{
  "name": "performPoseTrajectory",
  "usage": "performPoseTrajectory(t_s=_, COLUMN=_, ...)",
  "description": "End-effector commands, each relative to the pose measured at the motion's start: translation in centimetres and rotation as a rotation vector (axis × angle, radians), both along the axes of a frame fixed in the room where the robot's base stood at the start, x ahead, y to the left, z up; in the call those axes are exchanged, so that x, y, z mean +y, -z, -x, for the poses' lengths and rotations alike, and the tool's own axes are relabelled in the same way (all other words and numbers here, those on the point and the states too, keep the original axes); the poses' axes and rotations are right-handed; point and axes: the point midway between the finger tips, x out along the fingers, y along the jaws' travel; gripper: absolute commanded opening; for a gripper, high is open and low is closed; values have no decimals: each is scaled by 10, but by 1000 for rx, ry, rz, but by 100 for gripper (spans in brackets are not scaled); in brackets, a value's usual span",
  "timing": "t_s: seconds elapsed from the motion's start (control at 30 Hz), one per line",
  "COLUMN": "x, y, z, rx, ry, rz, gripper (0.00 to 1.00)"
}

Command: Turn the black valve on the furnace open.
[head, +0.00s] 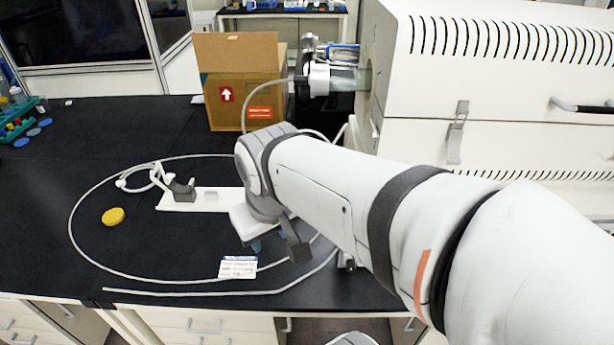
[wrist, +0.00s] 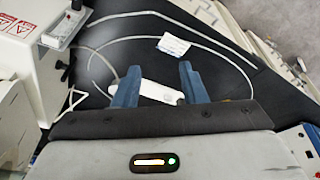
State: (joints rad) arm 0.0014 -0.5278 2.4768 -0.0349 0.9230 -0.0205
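The furnace (head: 480,90) is the large white slotted cabinet at the right in the head view. A metal flange (head: 319,79) and a short tube stick out of its left side. A small dark part at the flange's left (head: 302,76) may be the black valve; it is too small to tell its position. My gripper (head: 268,245) is low over the black bench, in front of and below the flange, apart from it. In the wrist view my gripper (wrist: 160,80) has its two blue fingers spread, with nothing held. I cannot identify the valve in the wrist view.
A cardboard box (head: 240,85) stands left of the flange. A thin hose (head: 85,250) loops over the bench around a white plate (head: 210,200). A yellow disc (head: 113,216) and a paper label (head: 238,267) lie on the bench.

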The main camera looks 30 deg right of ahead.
Motion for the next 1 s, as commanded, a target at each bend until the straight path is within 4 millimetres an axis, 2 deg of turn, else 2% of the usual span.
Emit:
performPoseTrajectory(t_s=0.27, x=-53, y=29, z=-55, rx=266, ry=-162, rz=216, gripper=38)
performPoseTrajectory(t_s=0.47, x=-100, y=61, z=-103, rx=506, ry=-315, rz=376, gripper=38)
performPoseTrajectory(t_s=0.67, x=-150, y=104, z=-150, rx=757, ry=-465, rz=510, gripper=38)
performPoseTrajectory(t_s=0.8, x=-184, y=142, z=-180, rx=938, ry=-571, rz=589, gripper=38)
performPoseTrajectory(t_s=1.0, x=-224, y=194, z=-213, rx=1163, ry=-696, rz=673, gripper=38)
